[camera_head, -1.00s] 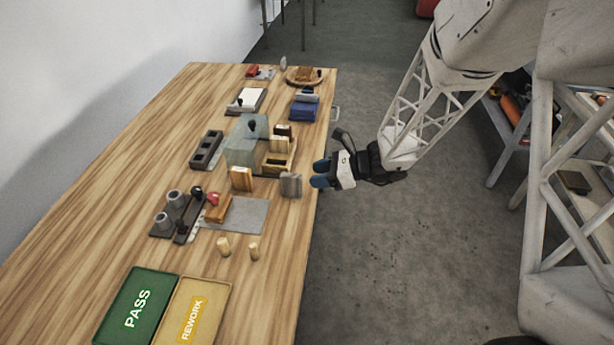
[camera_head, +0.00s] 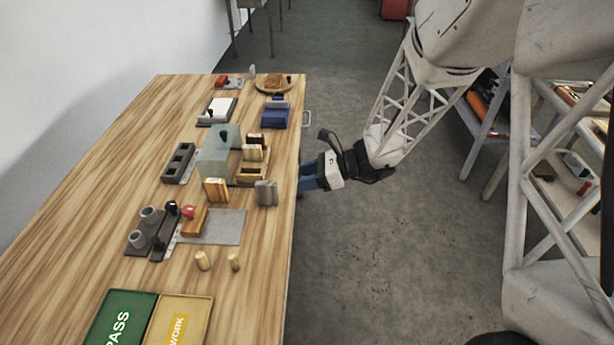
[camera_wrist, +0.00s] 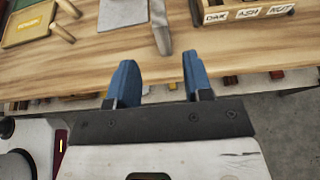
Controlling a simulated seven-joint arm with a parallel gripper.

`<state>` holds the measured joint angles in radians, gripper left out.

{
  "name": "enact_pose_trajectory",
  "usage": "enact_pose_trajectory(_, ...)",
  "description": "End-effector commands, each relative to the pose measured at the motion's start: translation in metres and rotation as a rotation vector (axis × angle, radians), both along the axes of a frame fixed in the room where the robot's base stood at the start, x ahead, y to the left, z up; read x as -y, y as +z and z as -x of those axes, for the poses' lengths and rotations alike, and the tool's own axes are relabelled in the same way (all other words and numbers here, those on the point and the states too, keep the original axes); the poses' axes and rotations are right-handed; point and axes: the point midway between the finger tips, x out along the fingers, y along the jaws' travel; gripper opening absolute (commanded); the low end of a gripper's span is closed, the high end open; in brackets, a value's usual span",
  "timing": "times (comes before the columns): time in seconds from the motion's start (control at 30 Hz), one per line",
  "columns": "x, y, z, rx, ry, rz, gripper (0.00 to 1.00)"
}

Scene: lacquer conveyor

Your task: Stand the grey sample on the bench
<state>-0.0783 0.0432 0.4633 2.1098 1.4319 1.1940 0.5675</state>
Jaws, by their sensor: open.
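The sample's underside is not visible.
A labelled wooden rack (camera_wrist: 245,12) and clear box (camera_head: 218,160) are behind. Green PASS (camera_head: 118,322) and yellow trays (camera_head: 180,322) are in front.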

Motion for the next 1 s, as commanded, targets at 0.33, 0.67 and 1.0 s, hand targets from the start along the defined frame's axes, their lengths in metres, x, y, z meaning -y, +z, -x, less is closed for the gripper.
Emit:
enact_pose_trajectory(0.33,0.0,0.001,0.0,0.001,0.002,0.001,0.46)
enact_pose_trajectory(0.67,0.011,0.026,0.024,0.103,0.097,0.069,0.46)
enact_pose_trajectory(1.0,0.046,0.079,0.088,0.366,0.348,0.267,0.46)
